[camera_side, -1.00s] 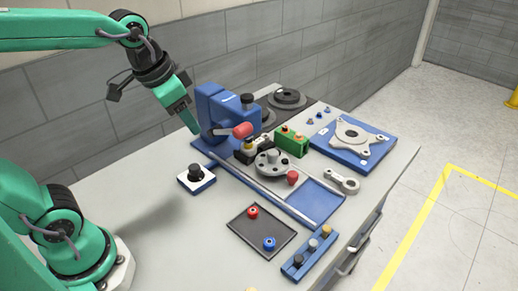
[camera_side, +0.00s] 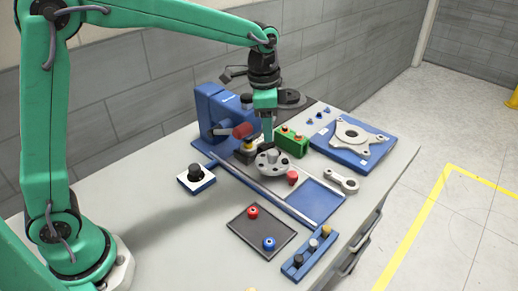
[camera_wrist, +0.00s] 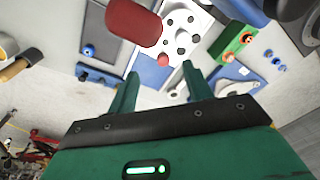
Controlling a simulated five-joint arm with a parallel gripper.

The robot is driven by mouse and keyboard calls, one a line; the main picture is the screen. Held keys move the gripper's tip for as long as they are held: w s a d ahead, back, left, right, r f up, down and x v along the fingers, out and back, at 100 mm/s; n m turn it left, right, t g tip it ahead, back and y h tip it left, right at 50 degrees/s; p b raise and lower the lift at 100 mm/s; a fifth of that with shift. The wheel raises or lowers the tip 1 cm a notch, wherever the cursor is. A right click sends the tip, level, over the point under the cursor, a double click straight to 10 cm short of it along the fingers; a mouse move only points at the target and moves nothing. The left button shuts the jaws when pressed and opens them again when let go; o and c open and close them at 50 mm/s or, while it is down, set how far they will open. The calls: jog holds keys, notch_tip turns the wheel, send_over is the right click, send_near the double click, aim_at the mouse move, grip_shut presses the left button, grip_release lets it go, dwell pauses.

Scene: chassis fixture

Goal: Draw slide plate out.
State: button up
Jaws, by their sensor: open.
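The slide plate (camera_side: 259,178) is a flat grey plate in the long blue fixture track (camera_side: 318,202). It carries a round grey hub with holes (camera_side: 272,163), and a small red knob (camera_side: 292,178) stands at its right end. In the wrist view the hub (camera_wrist: 181,38) and red knob (camera_wrist: 163,60) show beyond the fingers. My gripper (camera_side: 267,143) points down above the hub, left of and higher than the knob. In the wrist view its two green fingers (camera_wrist: 160,82) are apart with nothing held. Contact with the hub cannot be told.
A blue press with a red cylinder (camera_side: 243,130) stands close on the left. A green block (camera_side: 291,142) is just behind. A blue plate with a grey bracket (camera_side: 352,140), a grey link (camera_side: 342,180) and a dark tray (camera_side: 262,231) lie around. The track's front right end is clear.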

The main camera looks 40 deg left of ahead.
aim_at(292, 174)
jog(key=w+d+f+m, duration=0.1)
jog(key=f, duration=0.1)
jog(key=w+d+f+m+g, duration=0.1)
jog(key=w+d+f, duration=0.1)
jog(key=f, duration=0.1)
jog(key=w+d+f+m, duration=0.1)
jog(key=w+f, duration=0.1)
jog(key=f, duration=0.1)
jog(key=shift+w+d, duration=0.2)
jog(key=shift+d, duration=0.05)
jog(key=shift+f, duration=0.15)
jog(key=shift+s+f, duration=0.1)
jog(key=shift+f, duration=3.65)
